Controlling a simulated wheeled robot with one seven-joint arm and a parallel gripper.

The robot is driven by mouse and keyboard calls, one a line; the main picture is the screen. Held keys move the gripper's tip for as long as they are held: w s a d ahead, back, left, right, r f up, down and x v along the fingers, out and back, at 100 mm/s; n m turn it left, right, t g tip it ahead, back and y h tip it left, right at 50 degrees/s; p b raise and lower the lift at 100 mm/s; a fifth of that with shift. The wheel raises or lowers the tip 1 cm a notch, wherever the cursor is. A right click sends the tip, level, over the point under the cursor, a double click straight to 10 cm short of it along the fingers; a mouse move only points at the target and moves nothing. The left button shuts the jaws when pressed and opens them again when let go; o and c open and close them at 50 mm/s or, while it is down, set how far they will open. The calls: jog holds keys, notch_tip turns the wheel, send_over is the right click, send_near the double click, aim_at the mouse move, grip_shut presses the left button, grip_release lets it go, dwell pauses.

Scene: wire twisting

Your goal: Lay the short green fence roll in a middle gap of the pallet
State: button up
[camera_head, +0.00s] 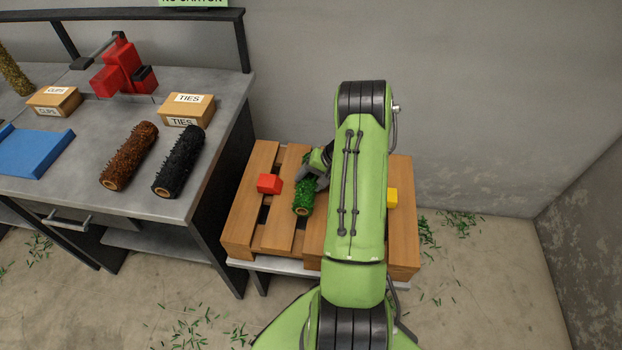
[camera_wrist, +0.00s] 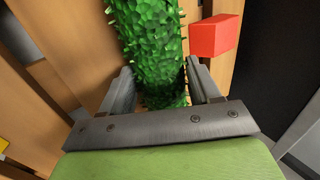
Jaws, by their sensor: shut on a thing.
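The short green fence roll (camera_head: 303,198) is in my gripper (camera_head: 316,177) at the pallet's left-middle part. In the wrist view the bushy green roll (camera_wrist: 152,40) runs up between the two fingers (camera_wrist: 158,82), which are shut on it. The wooden pallet (camera_head: 240,222) has slats with dark gaps between them. The roll lies lengthwise, roughly along the slats, at or just above the pallet; I cannot tell whether it touches. My arm hides the pallet's middle and right gaps.
A red block (camera_head: 269,184) sits on the pallet just left of the roll, and a yellow block (camera_head: 392,198) sits at its right. The workbench (camera_head: 215,95) on the left bears a brown roll (camera_head: 130,156), a black roll (camera_head: 178,162) and cartons. A wall stands behind.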

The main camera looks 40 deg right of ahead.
jog(key=shift+f+b, duration=0.65)
jog(key=shift+f, duration=0.25)
jog(key=o, duration=1.2)
jog(key=shift+s, duration=0.2)
jog(key=p+v, duration=0.1)
jog(key=v, duration=0.4)
jog(key=p+v, duration=0.2)
jog(key=v, duration=0.3)
jog(key=p+v, duration=0.2)
jog(key=v, duration=0.3)
jog(key=shift+w+r, duration=0.2)
jog(key=shift+r, duration=0.3)
